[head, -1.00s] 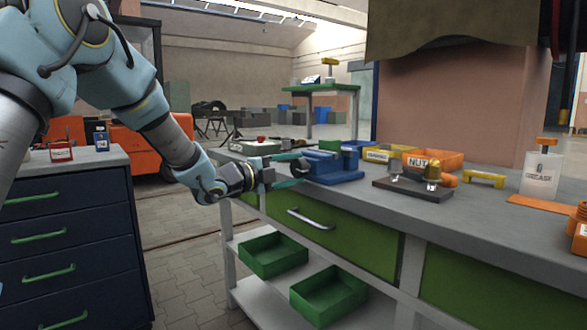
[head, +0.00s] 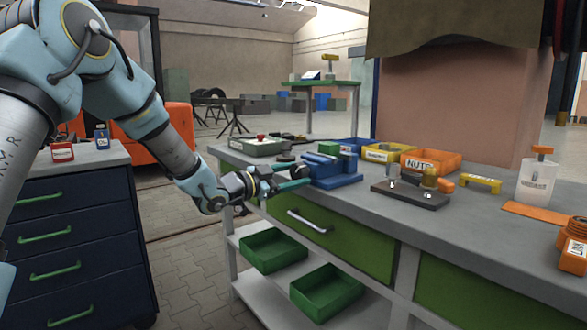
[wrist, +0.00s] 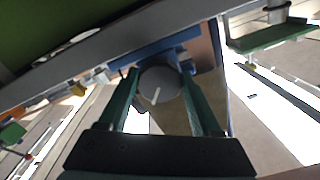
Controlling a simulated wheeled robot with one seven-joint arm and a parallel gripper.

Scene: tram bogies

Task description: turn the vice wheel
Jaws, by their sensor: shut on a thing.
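The blue vice (head: 335,172) stands on the grey workbench near its left end. Its wheel is a grey round disc with a pale line on its face, seen in the wrist view (wrist: 159,86). My gripper (head: 299,176) reaches the vice from the left, and its green fingers stand on either side of the wheel. In the wrist view the gripper (wrist: 162,84) is shut on the wheel. In the head view the wheel is mostly hidden by the fingers.
Yellow and orange bins (head: 431,161) stand behind a dark plate with fittings (head: 410,195), right of the vice. A pale box with a red knob (head: 257,147) lies behind my gripper. Green drawers (head: 335,240) are below the bench top.

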